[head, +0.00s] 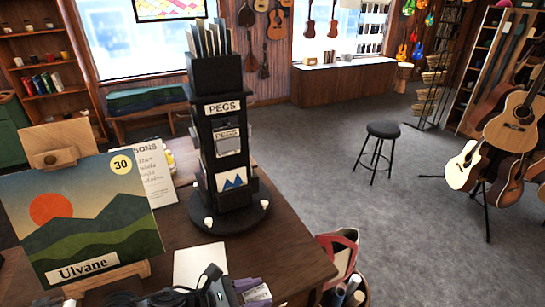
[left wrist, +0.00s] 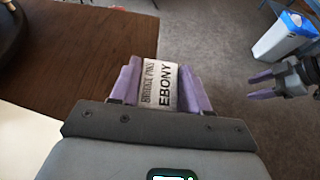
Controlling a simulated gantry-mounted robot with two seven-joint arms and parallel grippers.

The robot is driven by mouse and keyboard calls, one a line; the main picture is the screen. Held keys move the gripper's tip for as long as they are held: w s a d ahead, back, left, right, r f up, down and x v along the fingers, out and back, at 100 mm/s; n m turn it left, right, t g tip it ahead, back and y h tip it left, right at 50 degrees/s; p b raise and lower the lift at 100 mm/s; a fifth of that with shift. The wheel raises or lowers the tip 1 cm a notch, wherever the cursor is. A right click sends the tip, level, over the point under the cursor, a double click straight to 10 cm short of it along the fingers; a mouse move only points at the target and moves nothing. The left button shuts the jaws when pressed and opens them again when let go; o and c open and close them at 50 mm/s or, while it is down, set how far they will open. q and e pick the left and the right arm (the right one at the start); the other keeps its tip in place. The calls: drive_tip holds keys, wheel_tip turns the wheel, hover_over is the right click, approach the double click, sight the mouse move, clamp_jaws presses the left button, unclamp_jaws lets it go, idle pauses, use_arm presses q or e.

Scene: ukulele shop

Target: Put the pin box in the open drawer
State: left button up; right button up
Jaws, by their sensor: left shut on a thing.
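The pin box (left wrist: 160,88) is small and white, with "BRIDGE PINS EBONY" in dark print. My left gripper (left wrist: 162,80) is shut on it, with a purple finger on each side. In the head view the left gripper (head: 249,290) and the pin box (head: 258,293) show at the bottom, near the front edge of the wooden table. My right gripper (left wrist: 263,84) shows at the right of the left wrist view, its purple fingers apart and nothing between them. I see no open drawer in either view.
On the wooden table (head: 275,233) stand a black pegs tower (head: 226,165), an "Ulvane" picture (head: 85,215) on an easel and a white paper (head: 200,265). A white and blue container (left wrist: 284,38) stands on the floor. A stool (head: 382,131) stands on open grey carpet.

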use_arm(q)
drive_tip(key=s+f, duration=0.1)
drive_tip(key=s+a+f+t, duration=0.1)
drive_tip(key=f, duration=0.1)
drive_tip(key=shift+s+a+n+y, duration=0.1)
drive_tip(key=shift+a+n+y, duration=0.1)
drive_tip(key=shift+n+y, duration=0.15)
drive_tip(key=a+n, duration=0.1)
drive_tip(key=a+t+y, duration=0.1)
drive_tip(key=a+n+t, duration=0.1)
drive_tip(key=a, duration=0.1)
drive_tip(key=shift+w+f+n+y, duration=0.25)
drive_tip(key=shift+w+f+n, duration=0.05)
drive_tip(key=shift+n, duration=0.05)
drive_tip(key=w+a+r+n+t+y, duration=0.4)
drive_tip(key=a+r+n+y, duration=0.1)
drive_tip(key=a, duration=0.6)
wheel_tip(320, 180, up, 10)
drive_tip(key=w+n+y+p, duration=0.2)
drive_tip(key=n+y+p, duration=0.2)
drive_tip(key=p, duration=1.7)
drive_tip(key=shift+r+t+y+p, duration=0.15)
drive_tip(key=shift+t+y+p, duration=0.15)
drive_tip(key=shift+y, duration=0.1)
